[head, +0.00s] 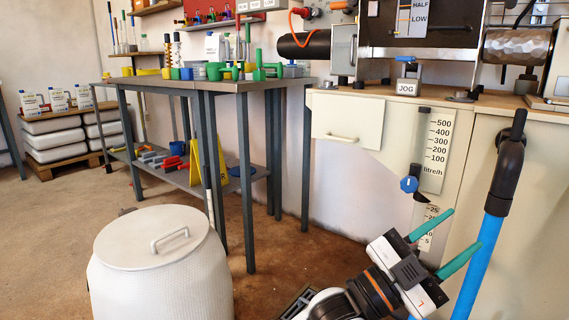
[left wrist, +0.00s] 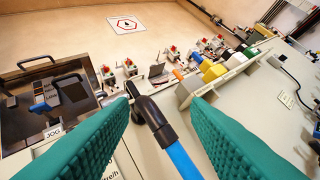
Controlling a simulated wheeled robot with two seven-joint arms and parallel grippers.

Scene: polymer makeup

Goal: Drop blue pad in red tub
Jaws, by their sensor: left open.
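My left gripper (head: 462,240) is low at the right of the head view, its two green fingers apart and pointing up and right toward the cabinet front. In the left wrist view the same textured green fingers (left wrist: 160,110) are spread, with nothing held between them. I cannot pick out a blue pad or a red tub for certain. My right gripper is not in view.
A blue hose with a black elbow (head: 508,165) hangs in front of the beige cabinet (head: 360,200), close to my left gripper; it also crosses behind the fingers (left wrist: 165,135). A white lidded drum (head: 160,265) stands left.

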